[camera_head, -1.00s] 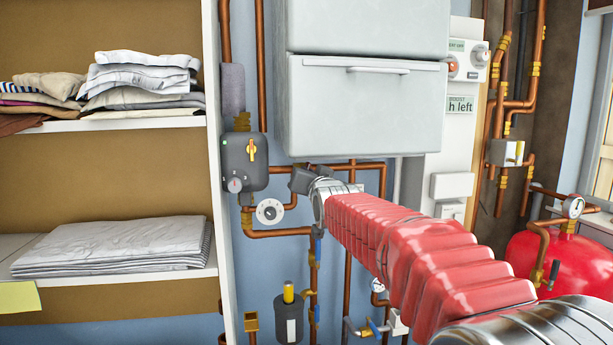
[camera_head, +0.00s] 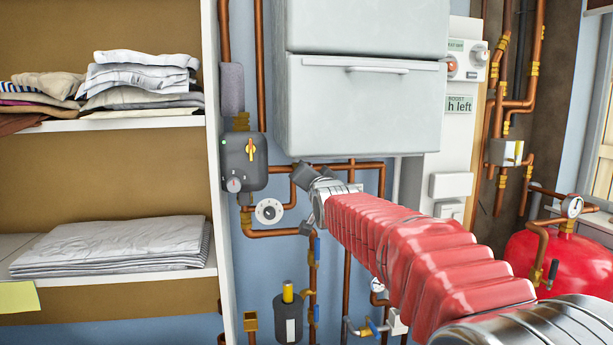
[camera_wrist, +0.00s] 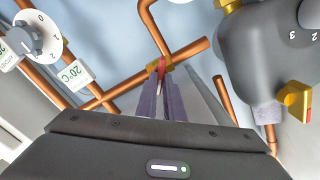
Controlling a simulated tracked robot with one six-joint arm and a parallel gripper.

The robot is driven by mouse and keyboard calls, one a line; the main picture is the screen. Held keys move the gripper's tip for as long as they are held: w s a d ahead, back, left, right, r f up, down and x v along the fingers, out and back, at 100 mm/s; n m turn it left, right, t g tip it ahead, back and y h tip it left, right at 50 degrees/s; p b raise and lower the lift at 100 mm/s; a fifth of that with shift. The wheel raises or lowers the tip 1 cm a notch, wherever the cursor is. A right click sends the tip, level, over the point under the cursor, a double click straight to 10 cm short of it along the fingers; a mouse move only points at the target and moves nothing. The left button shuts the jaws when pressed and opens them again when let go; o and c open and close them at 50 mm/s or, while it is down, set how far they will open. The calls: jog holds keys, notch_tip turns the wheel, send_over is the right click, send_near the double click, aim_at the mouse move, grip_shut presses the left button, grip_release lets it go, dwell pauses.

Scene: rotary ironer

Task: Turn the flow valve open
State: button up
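The flow valve, as far as I can tell, is the brass fitting (camera_wrist: 168,64) with a thin red lever (camera_wrist: 161,70) on a copper pipe in the wrist view. My gripper (camera_wrist: 160,80) has its two purple-grey fingers close together, one on each side of the red lever, with little visible gap. In the head view my gripper (camera_head: 303,172) is at the pipes below the white cabinet, right of the grey box. The lever and fingertips are hidden there behind my wrist.
A grey control box (camera_head: 244,162) with a yellow knob (camera_head: 252,149) is close to the left of my gripper; it also shows in the wrist view (camera_wrist: 265,50). A round dial (camera_head: 269,211) sits below. The white cabinet (camera_head: 365,105) hangs above. Shelves with folded linen (camera_head: 115,245) stand at left.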

jog(key=o, duration=0.5)
jog(key=v, duration=1.3)
jog(key=shift+s, duration=0.4)
